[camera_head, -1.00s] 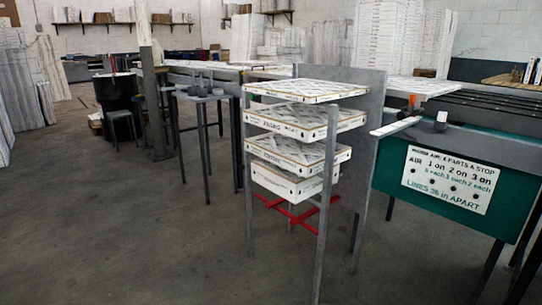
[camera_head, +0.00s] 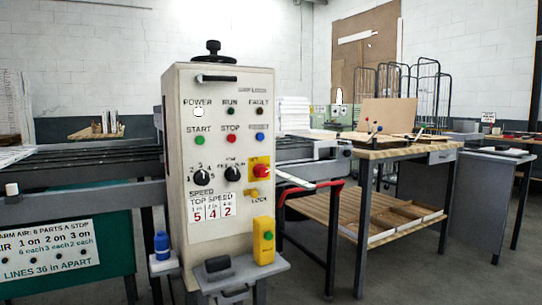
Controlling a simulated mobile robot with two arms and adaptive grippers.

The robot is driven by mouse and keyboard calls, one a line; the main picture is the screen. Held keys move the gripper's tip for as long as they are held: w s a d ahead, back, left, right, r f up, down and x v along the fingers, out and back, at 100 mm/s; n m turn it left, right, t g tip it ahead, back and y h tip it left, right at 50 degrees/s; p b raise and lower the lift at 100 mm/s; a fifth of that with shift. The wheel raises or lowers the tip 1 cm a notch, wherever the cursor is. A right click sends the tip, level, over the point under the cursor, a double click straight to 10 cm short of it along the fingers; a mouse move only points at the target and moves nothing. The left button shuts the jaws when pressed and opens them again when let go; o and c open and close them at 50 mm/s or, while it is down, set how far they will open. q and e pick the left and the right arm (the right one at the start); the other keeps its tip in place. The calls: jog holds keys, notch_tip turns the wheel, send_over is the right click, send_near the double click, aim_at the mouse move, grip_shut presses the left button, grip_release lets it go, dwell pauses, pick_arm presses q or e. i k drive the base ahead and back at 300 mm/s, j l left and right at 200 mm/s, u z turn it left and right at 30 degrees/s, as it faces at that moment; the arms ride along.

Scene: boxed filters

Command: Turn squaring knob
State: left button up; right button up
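A beige control cabinet (camera_head: 220,170) stands upright near the middle of the head view. A black knob (camera_head: 213,48) sits on its top. Two black rotary knobs are on its front, a left one (camera_head: 202,177) by a number scale and a right one (camera_head: 233,174). A red knob on a yellow plate (camera_head: 260,170) is to their right. I cannot read which of these is labelled squaring. Green, red and blue buttons are in a row above. Neither of my grippers shows in the head view.
A shelf (camera_head: 275,268) with a yellow box (camera_head: 263,241) juts from the cabinet's front. A blue bottle (camera_head: 161,245) stands at its left. A wooden-topped workbench (camera_head: 400,150) is to the right, a conveyor (camera_head: 80,158) to the left. Some floor at the lower right is clear.

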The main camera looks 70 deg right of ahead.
aim_at(347, 152)
jog(key=z, duration=2.85)
